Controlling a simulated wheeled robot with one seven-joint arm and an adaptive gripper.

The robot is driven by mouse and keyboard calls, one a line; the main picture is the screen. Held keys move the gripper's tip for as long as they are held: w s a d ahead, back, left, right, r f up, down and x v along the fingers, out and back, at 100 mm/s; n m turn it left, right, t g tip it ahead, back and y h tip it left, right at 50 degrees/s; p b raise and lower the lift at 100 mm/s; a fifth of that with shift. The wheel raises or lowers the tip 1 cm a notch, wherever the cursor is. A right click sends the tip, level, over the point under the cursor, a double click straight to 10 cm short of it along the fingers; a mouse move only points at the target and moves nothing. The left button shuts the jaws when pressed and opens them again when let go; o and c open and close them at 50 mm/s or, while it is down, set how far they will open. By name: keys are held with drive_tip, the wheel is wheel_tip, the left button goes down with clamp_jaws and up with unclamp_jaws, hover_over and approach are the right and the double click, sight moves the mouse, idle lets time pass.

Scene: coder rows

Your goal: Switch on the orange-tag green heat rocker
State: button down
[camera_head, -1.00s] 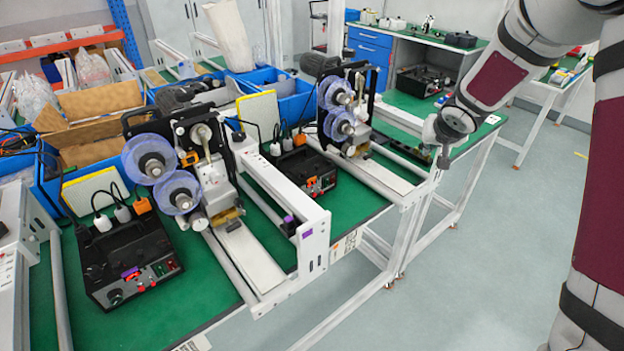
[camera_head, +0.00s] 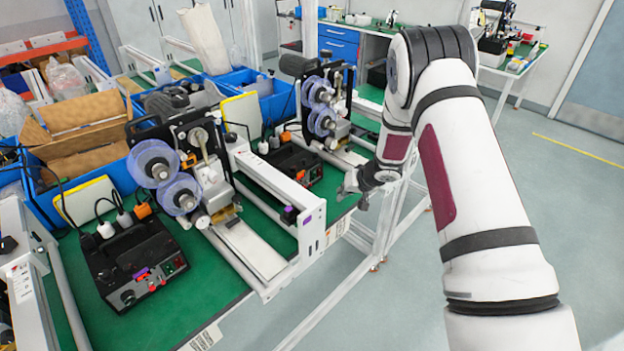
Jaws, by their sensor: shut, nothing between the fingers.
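Two black control boxes stand on the green bench. The nearer box (camera_head: 128,268) has a purple tag (camera_head: 140,273), with small red and green controls on its front. The farther box (camera_head: 291,164) shows small orange and red marks (camera_head: 301,175) on its front panel. Its green heat rocker is too small to tell apart, and I cannot read its state. My gripper (camera_head: 346,190) is shut and empty, to the right of the farther box and apart from it, near the bench edge.
Two machines with clear blue reels (camera_head: 152,163) stand beside the boxes. A white rail frame (camera_head: 313,228) with a purple piece juts out between the boxes. Blue bins (camera_head: 268,100) line the back. Open floor (camera_head: 560,230) lies to the right.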

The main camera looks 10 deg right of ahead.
drive_tip(key=shift+w, duration=0.1)
drive_tip(key=w+a+b, duration=0.2)
drive_tip(key=w, duration=0.1)
drive_tip(key=w+a+f+b, duration=0.1)
drive_tip(key=w, duration=0.1)
drive_tip(key=shift+w+a+f+b, duration=0.1)
drive_tip(key=shift+w+a+b, duration=0.2)
drive_tip(key=shift+a, duration=0.1)
drive_tip(key=shift+w+a+f+b, duration=0.1)
drive_tip(key=shift+w+a+b, duration=0.55)
drive_tip(key=shift+b, duration=0.3)
drive_tip(key=shift+w+a+b, duration=0.4)
drive_tip(key=shift+w+b, duration=0.2)
drive_tip(key=shift+b, duration=0.3)
idle(1.3)
drive_tip(key=shift+s, duration=0.1)
drive_tip(key=shift+s+d+p, duration=0.35)
drive_tip(key=shift+s+d, duration=0.1)
drive_tip(key=shift+s, duration=0.1)
idle(0.4)
drive_tip(key=shift+s+d+r+p, duration=0.25)
drive_tip(key=shift+s+d+p, duration=0.45)
drive_tip(key=shift+s, duration=0.3)
drive_tip(key=shift+s+d+r+p, duration=0.2)
drive_tip(key=shift+s+d+p, duration=0.3)
drive_tip(key=shift+s+d, duration=0.4)
drive_tip(key=shift+a, duration=0.15)
